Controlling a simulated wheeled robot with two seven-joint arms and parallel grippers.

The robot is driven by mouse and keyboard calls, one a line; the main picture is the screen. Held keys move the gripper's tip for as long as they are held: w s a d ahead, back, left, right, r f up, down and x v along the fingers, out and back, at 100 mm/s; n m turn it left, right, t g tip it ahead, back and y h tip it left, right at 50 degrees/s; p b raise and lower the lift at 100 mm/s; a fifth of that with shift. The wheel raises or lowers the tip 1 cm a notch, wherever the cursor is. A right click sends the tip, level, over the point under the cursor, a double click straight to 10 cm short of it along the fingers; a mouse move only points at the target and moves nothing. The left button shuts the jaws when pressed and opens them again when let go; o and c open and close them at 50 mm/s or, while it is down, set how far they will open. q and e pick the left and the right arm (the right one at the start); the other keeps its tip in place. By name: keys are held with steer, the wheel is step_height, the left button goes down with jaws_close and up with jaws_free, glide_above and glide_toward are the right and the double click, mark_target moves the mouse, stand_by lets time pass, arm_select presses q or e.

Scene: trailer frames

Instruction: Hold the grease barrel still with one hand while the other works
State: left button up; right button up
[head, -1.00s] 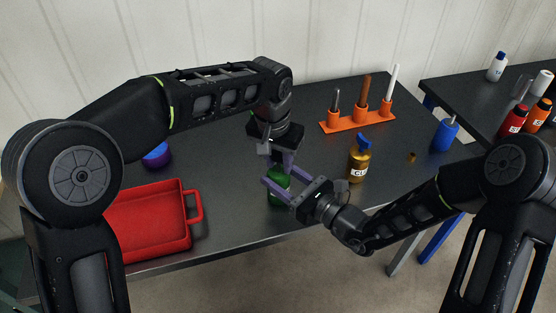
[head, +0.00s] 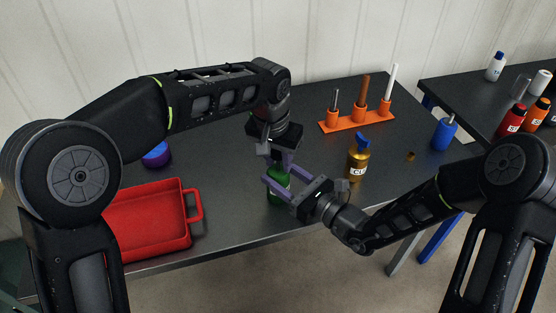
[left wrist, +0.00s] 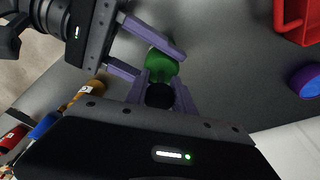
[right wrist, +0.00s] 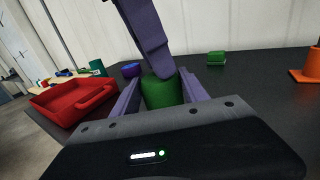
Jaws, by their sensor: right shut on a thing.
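The green grease barrel (head: 279,193) stands upright near the table's front edge. My right gripper (head: 277,187) is shut around its side; the right wrist view shows the barrel (right wrist: 163,92) between those fingers. My left gripper (head: 281,160) points down just above the barrel. In the left wrist view a dark round part (left wrist: 160,95) lies between its fingers, beside the green barrel (left wrist: 161,64). Whether the left fingers press on that part cannot be told.
A red tray (head: 190,238) lies left, with a blue-purple round thing (head: 157,155) behind it. A gold bottle (head: 359,163), an orange tool rack (head: 345,122) and a blue bottle (head: 444,134) stand right. A small green thing (right wrist: 217,58) lies farther back.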

arm_select(q)
steer(key=v, duration=1.2)
steer(key=shift+a, duration=0.1)
steer(key=shift+o, duration=0.3)
steer(key=shift+s, duration=0.1)
steer(key=n, duration=0.2)
steer(key=d+n+t+y, duration=0.1)
steer(key=n, duration=0.2)
steer(key=s+n+t+y, duration=0.1)
steer(key=n, duration=0.1)
steer(key=shift+d+f, duration=0.1)
steer(key=shift+d, duration=0.05)
